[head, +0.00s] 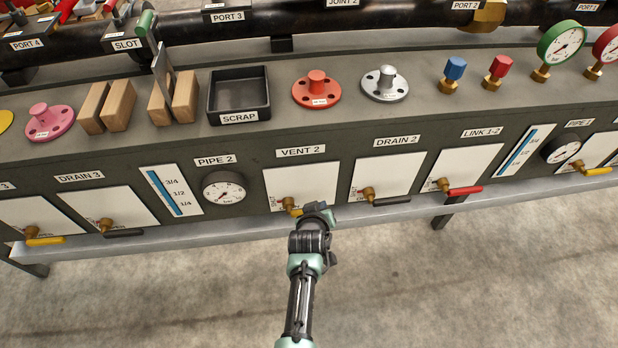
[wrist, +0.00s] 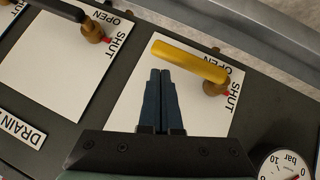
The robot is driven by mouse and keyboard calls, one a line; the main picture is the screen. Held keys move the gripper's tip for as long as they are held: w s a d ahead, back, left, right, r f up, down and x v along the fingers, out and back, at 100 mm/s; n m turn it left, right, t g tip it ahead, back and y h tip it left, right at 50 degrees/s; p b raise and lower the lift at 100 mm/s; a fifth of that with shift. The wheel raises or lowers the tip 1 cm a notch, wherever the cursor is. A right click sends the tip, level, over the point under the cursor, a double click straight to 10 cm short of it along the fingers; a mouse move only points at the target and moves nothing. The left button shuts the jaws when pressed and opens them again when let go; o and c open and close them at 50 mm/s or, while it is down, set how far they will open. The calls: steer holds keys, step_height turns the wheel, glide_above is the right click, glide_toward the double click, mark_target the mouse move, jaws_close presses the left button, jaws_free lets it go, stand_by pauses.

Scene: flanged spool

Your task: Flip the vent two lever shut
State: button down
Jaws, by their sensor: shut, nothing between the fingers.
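The vent two lever (wrist: 190,62) is a yellow bar on a brass valve (wrist: 214,84), fixed to a white plate (wrist: 205,118). In the wrist view it runs from the valve to the upper left; the word SHUT and a red mark sit on the valve's other side. In the head view the VENT 2 plate (head: 318,180) is at the centre, its valve (head: 289,203) low on it and most of the lever hidden behind my gripper (head: 318,208). My gripper is shut and empty. Its fingertips (wrist: 160,72) are close beside the lever's free end; I cannot tell whether they touch.
The DRAIN 2 valve with a black lever (head: 392,201) is to the right, and the PIPE 2 gauge (head: 223,191) to the left. A grey ledge (head: 190,231) runs below the panel. The floor in front is clear.

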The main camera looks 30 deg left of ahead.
steer(key=s+d+r+p, duration=0.4)
steer(key=s+r+p, duration=0.1)
steer(key=r, duration=0.5)
steer(key=shift+s+p, duration=0.35)
steer(key=shift+p, duration=0.4)
steer(key=shift+f, duration=0.1)
